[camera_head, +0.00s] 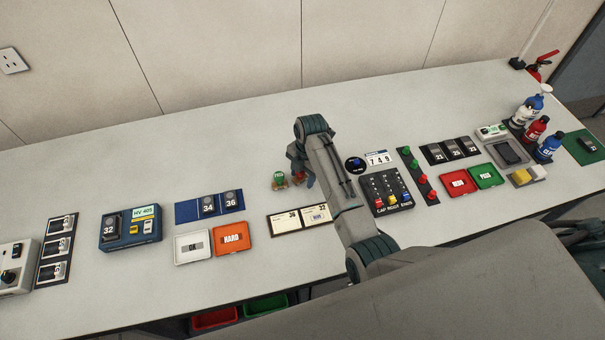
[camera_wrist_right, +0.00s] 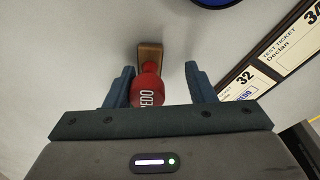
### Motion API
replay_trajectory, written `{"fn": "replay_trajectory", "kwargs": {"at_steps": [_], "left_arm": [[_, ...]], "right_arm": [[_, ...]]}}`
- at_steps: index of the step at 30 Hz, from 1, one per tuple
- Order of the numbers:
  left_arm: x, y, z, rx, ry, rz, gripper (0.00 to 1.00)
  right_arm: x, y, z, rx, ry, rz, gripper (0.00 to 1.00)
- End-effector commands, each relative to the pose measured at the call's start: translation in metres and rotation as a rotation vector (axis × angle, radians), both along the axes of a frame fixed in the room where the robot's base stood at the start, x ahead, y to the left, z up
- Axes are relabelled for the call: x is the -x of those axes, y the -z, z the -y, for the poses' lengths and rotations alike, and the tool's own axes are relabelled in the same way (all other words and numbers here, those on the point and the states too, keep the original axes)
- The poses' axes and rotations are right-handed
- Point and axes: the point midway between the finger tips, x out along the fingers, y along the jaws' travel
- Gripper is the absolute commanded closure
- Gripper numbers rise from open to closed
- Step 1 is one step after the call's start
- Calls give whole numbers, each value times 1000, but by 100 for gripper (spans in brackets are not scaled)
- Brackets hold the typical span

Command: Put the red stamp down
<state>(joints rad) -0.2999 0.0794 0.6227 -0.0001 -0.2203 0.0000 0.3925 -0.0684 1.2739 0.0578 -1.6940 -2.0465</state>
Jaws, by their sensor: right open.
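The red stamp (camera_wrist_right: 148,88), with a red handle lettered in white and a wooden base, is between the two spread fingers of my right gripper (camera_wrist_right: 162,78) in the right wrist view. The fingers are open with a gap on both sides of the handle. The base seems to rest on the table. In the head view the red stamp (camera_head: 298,178) is partly hidden by my right gripper (camera_head: 302,180), low over the table. A green-handled stamp (camera_head: 279,180) stands just left of it. My left gripper is not in view.
Two test tickets (camera_head: 300,219) lie in front of my right gripper. White and orange trays (camera_head: 232,238) lie to the left, near a blue strip (camera_head: 209,207). A dark panel (camera_head: 386,190) and a rack (camera_head: 418,175) lie to the right. The table behind is clear.

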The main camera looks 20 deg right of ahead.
Motion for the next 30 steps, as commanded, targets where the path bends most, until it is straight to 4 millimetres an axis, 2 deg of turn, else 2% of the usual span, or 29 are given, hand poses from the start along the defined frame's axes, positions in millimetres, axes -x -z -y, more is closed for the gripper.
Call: {"fn": "replay_trajectory", "kwargs": {"at_steps": [5,8,16,20,21,30], "left_arm": [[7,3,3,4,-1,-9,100],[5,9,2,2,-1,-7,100],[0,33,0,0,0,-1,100],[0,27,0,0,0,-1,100],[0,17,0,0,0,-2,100],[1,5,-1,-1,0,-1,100]], "right_arm": [[-1,-3,0,-1,0,2,50],[-2,-13,2,0,1,4,50],[-4,-70,9,0,0,8,50],[-3,-103,12,-1,-1,3,50],[-3,-110,12,-1,-1,0,50],[-3,-120,14,-1,0,0,50]]}}
